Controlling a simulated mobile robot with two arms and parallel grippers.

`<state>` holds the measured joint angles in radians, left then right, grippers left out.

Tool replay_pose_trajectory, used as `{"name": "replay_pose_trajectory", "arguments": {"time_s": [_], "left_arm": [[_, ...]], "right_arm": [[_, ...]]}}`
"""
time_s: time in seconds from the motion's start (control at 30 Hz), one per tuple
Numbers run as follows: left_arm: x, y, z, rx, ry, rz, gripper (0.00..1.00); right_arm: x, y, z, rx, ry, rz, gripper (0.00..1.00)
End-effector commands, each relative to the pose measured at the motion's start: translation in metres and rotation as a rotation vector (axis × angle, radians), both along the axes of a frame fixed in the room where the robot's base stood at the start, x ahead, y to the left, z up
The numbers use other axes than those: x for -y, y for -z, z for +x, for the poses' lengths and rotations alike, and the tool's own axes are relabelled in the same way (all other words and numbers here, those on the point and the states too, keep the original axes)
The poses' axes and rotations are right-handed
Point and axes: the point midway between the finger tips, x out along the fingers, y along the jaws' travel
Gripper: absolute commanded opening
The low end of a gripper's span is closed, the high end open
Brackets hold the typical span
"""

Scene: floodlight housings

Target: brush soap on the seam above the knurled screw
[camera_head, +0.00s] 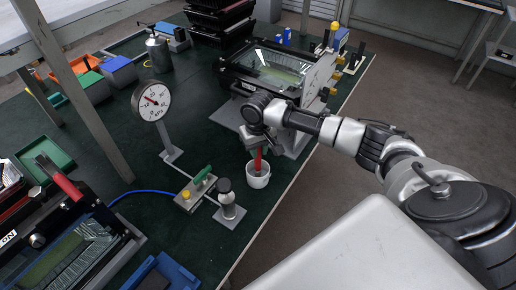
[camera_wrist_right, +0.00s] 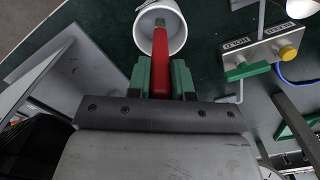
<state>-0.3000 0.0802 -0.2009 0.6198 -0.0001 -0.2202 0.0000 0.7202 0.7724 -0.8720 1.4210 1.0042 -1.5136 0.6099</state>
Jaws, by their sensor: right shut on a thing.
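My right gripper (camera_head: 256,143) is shut on a red-handled brush (camera_head: 258,160), which points down into a white cup (camera_head: 258,180) near the table's edge. In the right wrist view, green fingertips (camera_wrist_right: 161,82) clasp the red handle (camera_wrist_right: 160,62), and its far end is inside the rim of the white cup (camera_wrist_right: 181,36). The bristles are hardly visible. Brass-coloured knobs (camera_head: 334,26) show near the disc. I cannot make out the seam or tell which knob is the knurled screw. My left gripper is not in view.
A pressure gauge (camera_head: 152,101) stands on a post left of the cup. A valve block with a green lever (camera_head: 201,178) and a black-knobbed post (camera_head: 226,192) are close by. Another housing (camera_head: 70,252) lies front left. Bins (camera_head: 118,70) are at the back left.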

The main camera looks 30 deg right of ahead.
Motion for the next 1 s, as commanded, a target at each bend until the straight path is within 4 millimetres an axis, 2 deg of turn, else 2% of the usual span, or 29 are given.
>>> {"name": "replay_pose_trajectory", "arguments": {"time_s": [1.0], "left_arm": [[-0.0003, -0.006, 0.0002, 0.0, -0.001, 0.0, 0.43]], "right_arm": [[-0.0002, 0.0004, 0.0, 0.0, 0.0, 0.001, 0.0]]}}
